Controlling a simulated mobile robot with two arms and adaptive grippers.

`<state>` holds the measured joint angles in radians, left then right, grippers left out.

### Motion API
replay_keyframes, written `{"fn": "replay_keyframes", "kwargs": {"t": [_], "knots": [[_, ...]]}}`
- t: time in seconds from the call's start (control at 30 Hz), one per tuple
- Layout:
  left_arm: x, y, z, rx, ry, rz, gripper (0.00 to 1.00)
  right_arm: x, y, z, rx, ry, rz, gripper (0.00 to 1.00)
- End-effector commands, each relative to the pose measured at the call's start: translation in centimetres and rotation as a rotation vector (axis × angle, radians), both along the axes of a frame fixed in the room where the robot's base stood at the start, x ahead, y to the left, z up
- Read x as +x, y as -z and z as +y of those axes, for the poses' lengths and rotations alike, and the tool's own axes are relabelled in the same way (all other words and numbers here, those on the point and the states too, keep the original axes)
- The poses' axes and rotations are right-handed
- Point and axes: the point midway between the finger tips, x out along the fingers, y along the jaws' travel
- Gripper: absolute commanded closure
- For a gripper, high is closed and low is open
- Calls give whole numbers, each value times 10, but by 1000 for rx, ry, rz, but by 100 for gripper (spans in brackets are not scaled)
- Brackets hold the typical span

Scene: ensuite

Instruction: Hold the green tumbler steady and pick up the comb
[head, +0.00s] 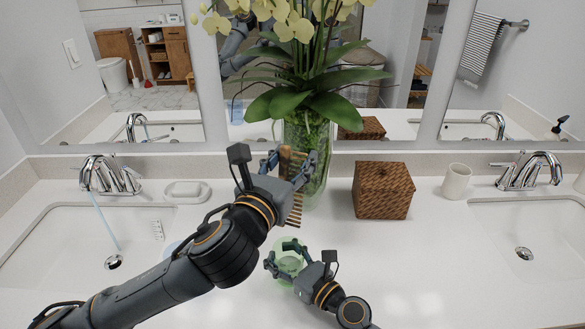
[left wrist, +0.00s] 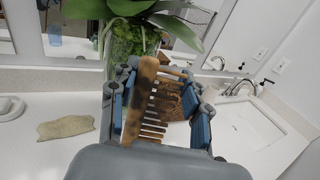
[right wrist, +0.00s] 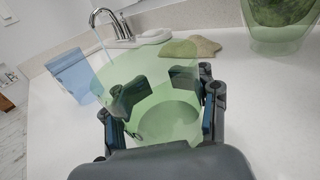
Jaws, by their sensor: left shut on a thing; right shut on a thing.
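The brown wooden comb (head: 295,207) is upright between the fingers of my left gripper (head: 289,168), in front of the glass vase. In the left wrist view the comb (left wrist: 139,98) has its spine to the left and its teeth to the right, and the fingers are shut on it. The see-through green tumbler (head: 289,262) is on the counter at the lower middle, with my right gripper (head: 281,256) shut on it. In the right wrist view the tumbler (right wrist: 168,118) is between the two fingers. My left arm is above and left of the tumbler.
The glass vase (head: 308,135) with orchids stands behind the comb. A woven box (head: 383,190) and white cup (head: 456,182) stand to the right. Sinks flank the counter.

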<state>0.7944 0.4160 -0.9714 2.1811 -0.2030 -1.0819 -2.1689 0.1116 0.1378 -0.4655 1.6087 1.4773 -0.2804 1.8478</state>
Motion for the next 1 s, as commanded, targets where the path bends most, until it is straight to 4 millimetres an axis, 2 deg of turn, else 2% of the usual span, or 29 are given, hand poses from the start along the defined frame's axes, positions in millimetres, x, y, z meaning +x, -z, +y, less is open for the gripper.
{"fn": "replay_keyframes", "kwargs": {"t": [0.57, 0.6, 0.77, 1.0], "knots": [[0, -7, 0, 0, 0, 0, 74, 0, 0, 0, 0, 0, 0, 89], [0, -7, 0, 0, 0, 0, 74, 0, 0, 0, 0, 0, 0, 48], [0, -7, 0, 0, 0, 0, 74, 0, 0, 0, 0, 0, 0, 16], [0, -6, 0, 0, 0, 0, 74, 0, 0, 0, 0, 0, 0, 15]]}}
